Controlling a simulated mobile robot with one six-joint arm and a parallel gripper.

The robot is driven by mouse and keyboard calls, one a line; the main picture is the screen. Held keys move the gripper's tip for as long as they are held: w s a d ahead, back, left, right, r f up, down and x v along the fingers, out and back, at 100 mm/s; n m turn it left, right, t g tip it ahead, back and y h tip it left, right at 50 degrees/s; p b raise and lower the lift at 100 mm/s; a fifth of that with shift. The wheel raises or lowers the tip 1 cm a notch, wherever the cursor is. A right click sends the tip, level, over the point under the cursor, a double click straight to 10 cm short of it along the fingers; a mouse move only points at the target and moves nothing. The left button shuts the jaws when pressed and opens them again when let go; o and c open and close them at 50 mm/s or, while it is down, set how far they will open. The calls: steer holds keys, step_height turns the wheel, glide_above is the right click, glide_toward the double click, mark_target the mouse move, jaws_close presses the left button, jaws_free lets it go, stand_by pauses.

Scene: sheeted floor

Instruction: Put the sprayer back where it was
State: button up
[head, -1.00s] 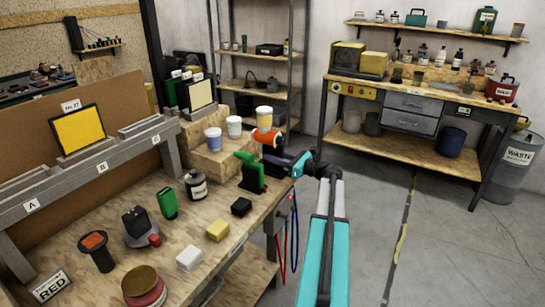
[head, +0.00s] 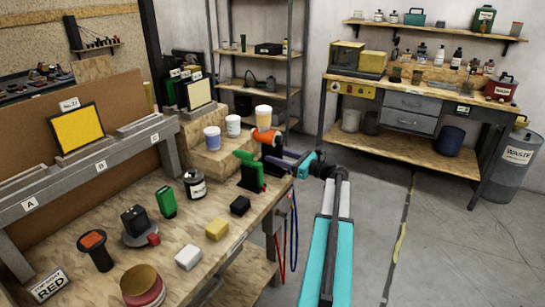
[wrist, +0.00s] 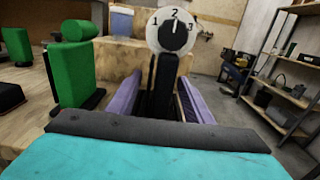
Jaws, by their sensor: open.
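The sprayer (head: 264,134) has an orange body and stands upright at the bench's far right, beside the wooden steps. In the wrist view its white round dial (wrist: 174,31), marked 1, 2, 3, faces me. Its black handle (wrist: 161,88) hangs below the dial, and its foot is hidden. My gripper (head: 277,155) has purple fingers and comes in from the right. In the wrist view the fingers lie open on either side of the handle; I cannot tell whether either touches it.
A green tool in a black holder (head: 250,178) stands close left of my gripper. Cups (head: 212,140) stand on the wooden steps (head: 205,165) behind. Several small items crowd the bench (head: 185,225). The floor (head: 375,215) to the right is clear.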

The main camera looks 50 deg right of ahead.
steer(key=b+v, duration=0.1)
steer(key=v, duration=0.8)
steer(key=shift+s, duration=0.35)
steer(key=shift+f, duration=0.1)
stand_by(0.3)
